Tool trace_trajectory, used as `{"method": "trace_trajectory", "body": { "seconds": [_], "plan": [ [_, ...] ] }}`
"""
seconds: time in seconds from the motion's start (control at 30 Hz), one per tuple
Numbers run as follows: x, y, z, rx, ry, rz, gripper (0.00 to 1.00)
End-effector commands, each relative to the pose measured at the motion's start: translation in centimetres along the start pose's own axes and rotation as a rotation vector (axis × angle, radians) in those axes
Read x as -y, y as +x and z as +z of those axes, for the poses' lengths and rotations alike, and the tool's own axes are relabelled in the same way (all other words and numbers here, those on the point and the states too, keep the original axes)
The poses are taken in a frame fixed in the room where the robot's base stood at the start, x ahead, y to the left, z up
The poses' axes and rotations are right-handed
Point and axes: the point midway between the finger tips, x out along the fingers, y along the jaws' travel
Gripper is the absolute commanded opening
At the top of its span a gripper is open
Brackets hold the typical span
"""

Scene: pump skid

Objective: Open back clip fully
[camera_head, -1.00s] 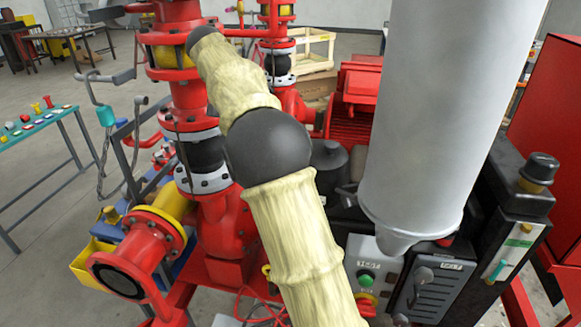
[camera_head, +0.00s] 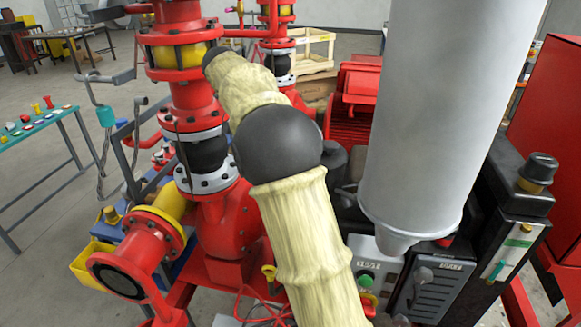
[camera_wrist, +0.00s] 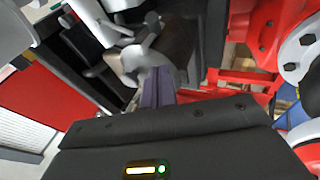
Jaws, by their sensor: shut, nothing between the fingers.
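In the wrist view my gripper (camera_wrist: 157,88) shows as two grey-purple fingers pressed together, with nothing seen between them. Just beyond the fingertips is a silvery metal piece (camera_wrist: 135,58), close to them; I cannot tell whether they touch. It is blurred, and I cannot tell whether it is the back clip or how far it is open. In the camera_head view my gripper is hidden, and I cannot make out the back clip there.
A pale grey cylinder (camera_head: 420,110) fills the right middle of the camera_head view. Red flanged piping (camera_head: 190,100) stands at the left. A control box with a green button (camera_head: 366,280) sits below the cylinder. A red cabinet (camera_head: 555,130) is at the right edge.

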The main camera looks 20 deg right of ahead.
Motion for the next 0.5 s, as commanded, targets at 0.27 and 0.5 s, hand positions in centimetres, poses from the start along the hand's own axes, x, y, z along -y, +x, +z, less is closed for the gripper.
{"method": "trace_trajectory", "body": {
  "seconds": [0.27, 0.5],
  "plan": [
    [-0.1, 4.2, 0.0, 0.005, -0.002, 0.002, 0.00],
    [-0.1, 6.1, 1.5, 0.002, -0.002, 0.001, 0.00]
  ]
}}
